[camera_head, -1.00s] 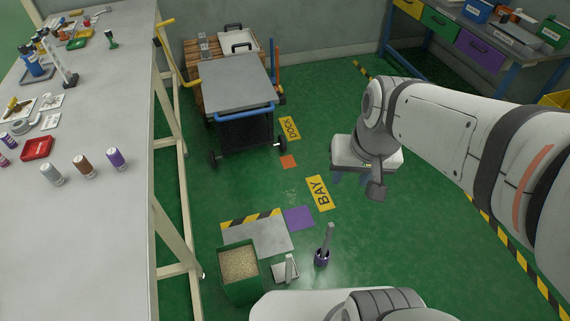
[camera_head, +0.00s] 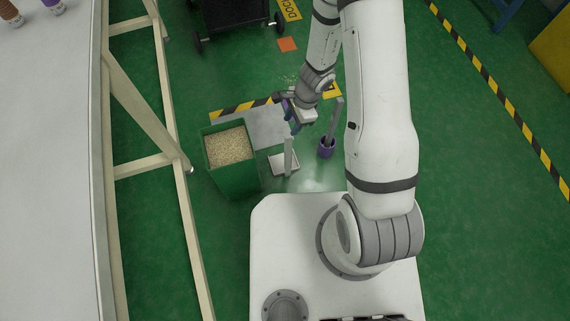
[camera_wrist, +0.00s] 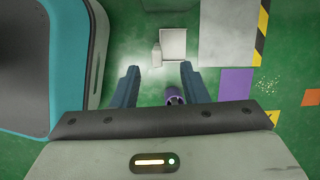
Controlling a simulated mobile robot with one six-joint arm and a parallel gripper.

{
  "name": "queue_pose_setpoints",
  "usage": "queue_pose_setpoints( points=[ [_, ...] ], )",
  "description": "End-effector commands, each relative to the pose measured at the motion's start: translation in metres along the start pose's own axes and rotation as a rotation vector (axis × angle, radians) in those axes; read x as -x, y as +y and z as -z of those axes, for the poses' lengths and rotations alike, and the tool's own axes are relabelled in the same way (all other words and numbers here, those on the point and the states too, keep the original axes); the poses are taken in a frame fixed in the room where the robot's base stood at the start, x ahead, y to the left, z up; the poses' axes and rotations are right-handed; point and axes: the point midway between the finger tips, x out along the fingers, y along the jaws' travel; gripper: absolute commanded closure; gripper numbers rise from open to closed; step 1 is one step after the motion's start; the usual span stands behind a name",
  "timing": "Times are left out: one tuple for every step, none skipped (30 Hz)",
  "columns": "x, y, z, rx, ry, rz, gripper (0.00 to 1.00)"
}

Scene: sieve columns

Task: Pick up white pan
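The white pan (camera_head: 278,167) is a shallow square tray on the green floor, right of the green bin. A pale upright bar (camera_head: 289,156) stands at its edge and looks like its handle. In the wrist view the pan (camera_wrist: 174,45) lies beyond my fingertips, with the bar (camera_wrist: 156,55) to its left. My gripper (camera_head: 292,121) is above the floor near the pan, apart from it. In the wrist view my gripper (camera_wrist: 159,70) is open, with nothing between its blue fingers.
A green bin (camera_head: 237,180) of grain stands left of the pan. A purple cup (camera_head: 326,150) holding a grey stick stands to its right. A grey floor plate (camera_head: 262,130) with a striped edge lies behind. A workbench (camera_head: 50,150) with pale legs borders the left.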

Motion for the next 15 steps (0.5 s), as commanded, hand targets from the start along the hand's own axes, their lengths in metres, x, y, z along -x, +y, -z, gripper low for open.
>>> queue_pose_setpoints(
  points=[
    [-0.018,0.004,0.005,-0.027,0.005,-0.011,0.6],
    [-0.023,0.005,0.007,-0.04,0.008,-0.015,0.6],
    [-0.029,0.006,0.008,-0.054,0.01,-0.019,0.6],
    [-0.032,0.007,0.009,-0.061,0.011,-0.021,0.6],
    [-0.036,0.007,0.009,-0.066,0.013,-0.022,0.6],
    [-0.041,0.008,0.01,-0.07,0.013,-0.024,0.6],
    [-0.045,0.008,0.011,-0.072,0.014,-0.024,0.6],
    [-0.048,0.008,0.011,-0.071,0.014,-0.024,0.6],
    [-0.053,0.008,0.011,-0.072,0.014,-0.024,0.6],
    [-0.056,0.008,0.011,-0.072,0.014,-0.023,0.6],
    [-0.059,0.008,0.011,-0.07,0.014,-0.023,0.6],
    [-0.063,0.008,0.011,-0.07,0.014,-0.023,0.6],
    [-0.066,0.008,0.011,-0.071,0.014,-0.023,0.6],
    [-0.069,0.008,0.012,-0.071,0.014,-0.023,0.6],
    [-0.075,0.007,0.013,-0.07,0.014,-0.024,0.6]
  ],
)
